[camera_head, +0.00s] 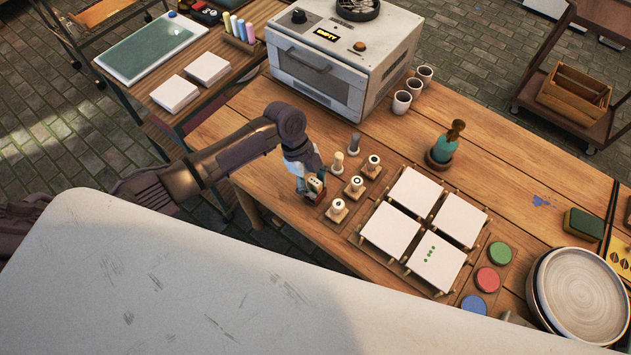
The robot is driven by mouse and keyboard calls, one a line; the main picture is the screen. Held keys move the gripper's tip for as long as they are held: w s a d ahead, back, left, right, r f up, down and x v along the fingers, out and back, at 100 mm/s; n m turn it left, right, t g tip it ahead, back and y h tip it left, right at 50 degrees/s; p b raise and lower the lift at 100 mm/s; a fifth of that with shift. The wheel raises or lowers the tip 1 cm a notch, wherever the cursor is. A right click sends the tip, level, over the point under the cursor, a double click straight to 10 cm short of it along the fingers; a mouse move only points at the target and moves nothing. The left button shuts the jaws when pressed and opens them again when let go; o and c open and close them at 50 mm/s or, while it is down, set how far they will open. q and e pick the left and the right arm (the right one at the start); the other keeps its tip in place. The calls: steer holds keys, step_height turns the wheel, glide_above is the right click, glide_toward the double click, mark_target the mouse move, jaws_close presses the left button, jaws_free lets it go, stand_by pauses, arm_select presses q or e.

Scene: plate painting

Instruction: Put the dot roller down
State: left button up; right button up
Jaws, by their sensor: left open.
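My left gripper (309,180) is low over the wooden table, at the left end of a small group of stamp-like tools. It is open. A small tool, seemingly the dot roller (316,187), stands at its fingers with a greenish part showing; the gripper partly hides it, and I cannot tell whether they touch. Several similar tools stand close by to the right, one being a round-topped tool (357,183). Green dots (431,253) mark one white tile (437,263) in the rack. My right gripper is not in view.
Several white tiles sit on a rack, with green (500,253), red (487,280) and blue (473,304) pads beside it. A kiln-like oven (345,60), small cups (402,102) and a teal pot (443,149) stand behind. A round plate (583,295) is at the right.

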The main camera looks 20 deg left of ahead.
arm_select(q)
steer(key=shift+a+f, duration=0.15)
steer(key=shift+f, duration=0.15)
steer(key=shift+r, duration=0.25)
steer(key=v, duration=1.3)
steer(key=shift+d+r+b, duration=0.25)
steer(key=shift+d+b, duration=0.05)
steer(key=shift+b, duration=0.1)
